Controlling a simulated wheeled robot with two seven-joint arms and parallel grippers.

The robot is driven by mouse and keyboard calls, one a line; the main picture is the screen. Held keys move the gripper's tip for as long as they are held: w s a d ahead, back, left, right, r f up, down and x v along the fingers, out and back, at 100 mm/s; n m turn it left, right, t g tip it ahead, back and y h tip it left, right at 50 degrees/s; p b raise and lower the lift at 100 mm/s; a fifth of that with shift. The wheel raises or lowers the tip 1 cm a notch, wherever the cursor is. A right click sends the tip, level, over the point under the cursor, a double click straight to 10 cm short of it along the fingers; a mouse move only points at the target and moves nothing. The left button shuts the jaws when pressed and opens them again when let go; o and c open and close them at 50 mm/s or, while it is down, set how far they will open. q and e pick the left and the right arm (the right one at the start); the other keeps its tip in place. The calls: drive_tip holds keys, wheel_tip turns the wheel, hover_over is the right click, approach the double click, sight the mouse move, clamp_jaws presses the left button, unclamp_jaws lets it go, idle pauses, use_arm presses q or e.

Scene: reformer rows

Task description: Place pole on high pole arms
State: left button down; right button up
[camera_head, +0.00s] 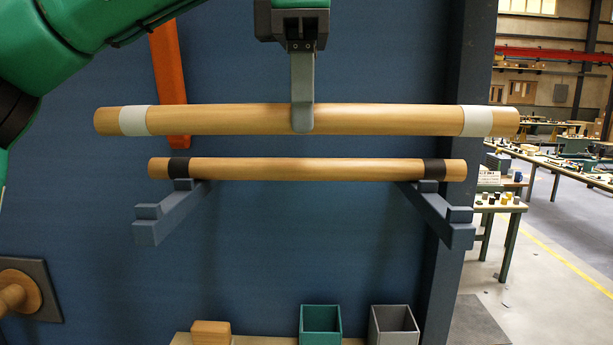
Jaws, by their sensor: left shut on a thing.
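A wooden pole with white bands (220,120) lies level across the upper middle. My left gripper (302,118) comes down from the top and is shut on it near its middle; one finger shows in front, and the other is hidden. A second, wooden pole with black bands (300,170) shows just below it in the picture. Its banded ends are at two blue-grey pole arms, the left one (165,218) and the right one (440,215), which stick out from the blue wall. The white-banded pole appears nearer to me and apart from these arms. My right gripper is not in view.
An orange bar (168,70) shows behind the held pole at upper left. A wooden knob on a grey plate (40,285) is at lower left. A green bin (320,322), a grey bin (393,325) and a wooden block (211,333) stand below. A workshop opens at right.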

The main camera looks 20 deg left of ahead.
use_arm(q)
drive_tip(key=f, duration=0.3)
drive_tip(key=shift+w+a+f, duration=0.15)
drive_tip(key=shift+w+f, duration=0.2)
drive_tip(key=shift+f, duration=0.05)
wheel_tip(320, 180, down, 4)
drive_tip(key=shift+r, duration=0.1)
drive_tip(key=shift+s, duration=0.25)
drive_tip(key=shift+f, duration=0.2)
drive_tip(key=c, duration=1.3)
unclamp_jaws()
drive_tip(key=shift+r, duration=0.1)
drive_tip(key=shift+o, duration=0.9)
drive_tip(key=shift+w, duration=0.1)
